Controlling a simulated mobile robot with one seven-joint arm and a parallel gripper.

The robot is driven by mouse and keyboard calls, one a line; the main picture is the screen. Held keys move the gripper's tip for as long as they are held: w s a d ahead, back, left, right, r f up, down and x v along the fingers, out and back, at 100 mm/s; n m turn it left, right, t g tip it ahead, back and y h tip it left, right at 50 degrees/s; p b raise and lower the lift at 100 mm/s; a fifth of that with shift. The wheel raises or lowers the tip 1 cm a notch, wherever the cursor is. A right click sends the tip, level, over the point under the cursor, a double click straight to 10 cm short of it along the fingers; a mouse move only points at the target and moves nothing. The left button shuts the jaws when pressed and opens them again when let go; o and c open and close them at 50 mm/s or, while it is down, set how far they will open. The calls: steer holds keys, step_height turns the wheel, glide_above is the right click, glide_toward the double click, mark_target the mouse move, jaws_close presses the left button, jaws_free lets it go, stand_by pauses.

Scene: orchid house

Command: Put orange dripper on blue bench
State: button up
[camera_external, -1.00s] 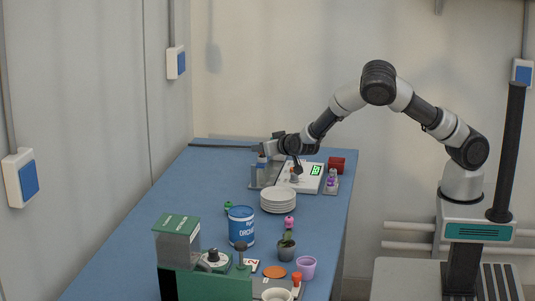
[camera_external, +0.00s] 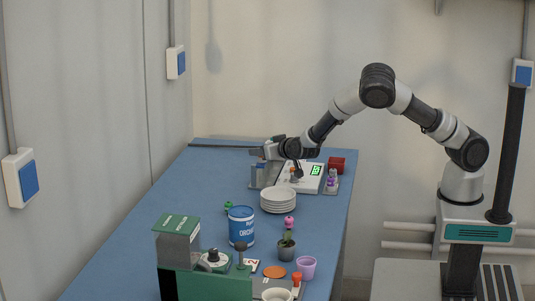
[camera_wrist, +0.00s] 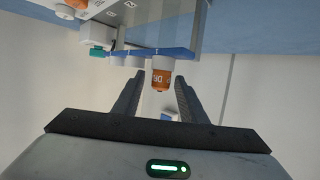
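In the wrist view, a small orange dripper (camera_wrist: 162,77) with a white part and a printed label shows between the two fingers of my gripper (camera_wrist: 160,79). The fingers are apart, with a gap visible on each side of the dripper; I cannot tell how deep it sits between them. The dripper cannot be made out clearly there.
A white scale with a green display (camera_external: 316,170) stands just right of the rack. A red box (camera_external: 337,163) and a small bottle holder (camera_external: 331,186) are farther right. Stacked white plates (camera_external: 278,200) and a blue can (camera_external: 241,227) stand nearer. The bench's left side is clear.

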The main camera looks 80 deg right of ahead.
steer(key=s+a+r+n+y+p, duration=0.1)
steer(key=s+a+r+y, duration=0.35)
steer(key=s+a, duration=0.4)
steer(key=s+a+r+n+y+p, duration=0.15)
steer(key=s+a+r+y, duration=0.35)
steer(key=a, duration=0.6)
steer(key=s+a+r+n+g+y, duration=0.1)
steer(key=s+a+r+n, duration=0.1)
steer(key=s+r, duration=0.3)
steer(key=s+a+r+n+g+y, duration=0.1)
steer(key=s+r, duration=0.4)
steer(key=s, duration=0.5)
steer(key=shift+s+a+r+n+y, duration=0.2)
steer(key=shift+a+n+y, duration=0.35)
steer(key=shift+a+n, duration=0.4)
steer(key=shift+o, duration=0.6)
steer(key=s+d+n+g+h, duration=0.1)
steer(key=s+d, duration=0.4)
steer(key=s, duration=0.7)
steer(key=shift+s+r+n+g+h, duration=0.3)
steer(key=shift+g+h, duration=0.3)
steer(key=shift+h, duration=0.3)
steer(key=shift+w, duration=0.1)
